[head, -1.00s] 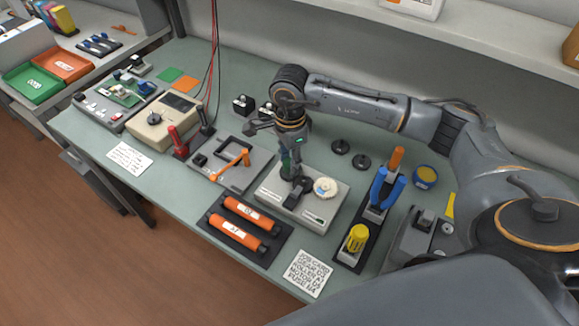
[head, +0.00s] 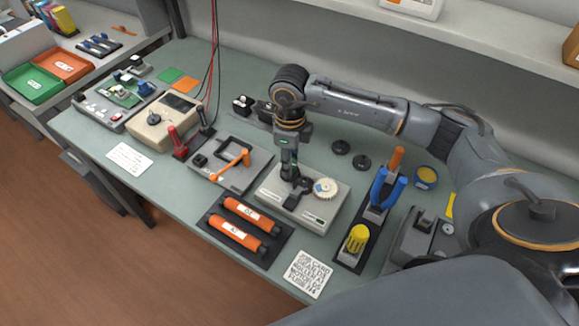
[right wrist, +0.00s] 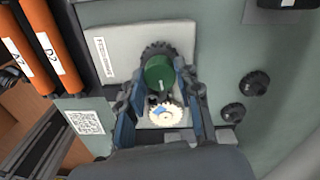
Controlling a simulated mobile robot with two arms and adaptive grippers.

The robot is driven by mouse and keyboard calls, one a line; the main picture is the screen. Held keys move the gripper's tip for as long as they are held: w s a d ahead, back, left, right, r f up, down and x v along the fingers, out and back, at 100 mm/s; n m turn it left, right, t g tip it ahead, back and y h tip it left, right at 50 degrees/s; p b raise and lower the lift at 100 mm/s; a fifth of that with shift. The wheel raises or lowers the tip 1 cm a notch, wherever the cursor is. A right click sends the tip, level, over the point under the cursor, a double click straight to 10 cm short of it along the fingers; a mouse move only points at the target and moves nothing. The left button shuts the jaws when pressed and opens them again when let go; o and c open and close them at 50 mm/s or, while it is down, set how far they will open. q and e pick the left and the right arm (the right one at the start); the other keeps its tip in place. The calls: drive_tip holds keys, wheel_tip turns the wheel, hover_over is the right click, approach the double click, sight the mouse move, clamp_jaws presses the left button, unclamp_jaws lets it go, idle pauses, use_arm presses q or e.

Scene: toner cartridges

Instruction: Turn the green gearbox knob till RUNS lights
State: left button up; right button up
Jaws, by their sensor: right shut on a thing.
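The gearbox is a pale grey box (head: 335,207) in the middle of the bench; it also shows in the right wrist view (right wrist: 108,38). Its green knob (right wrist: 158,73) sits by a dark toothed gear (right wrist: 157,50). My right gripper (right wrist: 160,79) is shut on the knob, with a finger on each side, and points down from above. In the head view my right gripper (head: 291,178) hides the knob. A cream gear (head: 326,187) sits beside it on the box. A small dark strip shows on the box's front edge; I cannot read it or tell whether RUNS is lit. My left gripper is not in view.
Two orange rollers (head: 246,213) lie on a dark tray in front of the gearbox. An orange-handled lever device (head: 232,162) is to the left.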

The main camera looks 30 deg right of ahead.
drive_tip(key=m, duration=0.6)
drive_tip(key=m+p, duration=0.1)
drive_tip(key=m, duration=0.4)
drive_tip(key=o, duration=0.9)
